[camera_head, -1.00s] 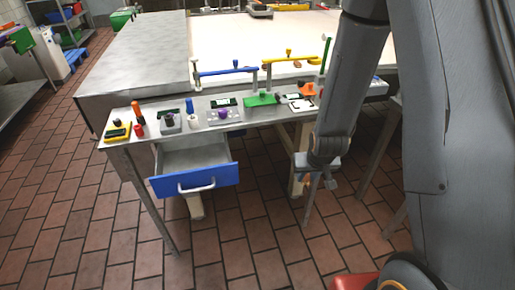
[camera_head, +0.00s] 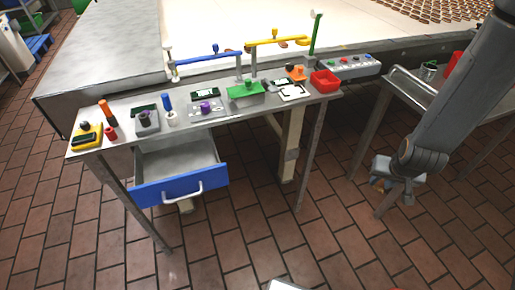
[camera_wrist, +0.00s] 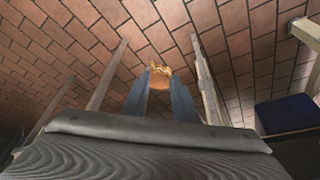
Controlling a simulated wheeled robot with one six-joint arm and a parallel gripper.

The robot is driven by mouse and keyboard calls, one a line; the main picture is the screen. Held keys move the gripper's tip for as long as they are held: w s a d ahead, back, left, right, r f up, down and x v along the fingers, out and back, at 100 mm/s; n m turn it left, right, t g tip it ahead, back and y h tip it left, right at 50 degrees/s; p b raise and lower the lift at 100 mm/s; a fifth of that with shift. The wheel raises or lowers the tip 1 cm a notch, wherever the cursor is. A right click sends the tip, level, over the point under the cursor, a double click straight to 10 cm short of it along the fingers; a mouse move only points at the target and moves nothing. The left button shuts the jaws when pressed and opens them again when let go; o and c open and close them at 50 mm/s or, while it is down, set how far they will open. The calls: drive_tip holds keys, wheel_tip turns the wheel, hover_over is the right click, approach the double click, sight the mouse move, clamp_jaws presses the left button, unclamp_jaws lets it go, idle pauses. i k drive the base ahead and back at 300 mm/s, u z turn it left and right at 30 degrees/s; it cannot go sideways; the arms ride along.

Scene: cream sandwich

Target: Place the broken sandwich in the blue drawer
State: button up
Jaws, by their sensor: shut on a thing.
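The blue drawer (camera_head: 182,188) is pulled open below the left part of the metal side table. Its grey inside looks empty. My gripper (camera_head: 392,190) is low over the floor at the right, apart from the drawer. In the wrist view my gripper (camera_wrist: 160,84) has its two blue-grey fingers closed on a small round orange-brown piece with a ragged edge, the broken sandwich (camera_wrist: 160,75). In the head view the sandwich is too small to make out clearly.
A second metal table (camera_head: 410,85) is at the right. A dark blue surface (camera_wrist: 287,113) shows in the wrist view. Tiled floor before the drawer is clear.

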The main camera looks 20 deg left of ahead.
sight(181, 172)
drive_tip(key=k, duration=1.2)
drive_tip(key=u, duration=1.4)
drive_tip(key=i, duration=0.45)
drive_tip(key=z, duration=0.05)
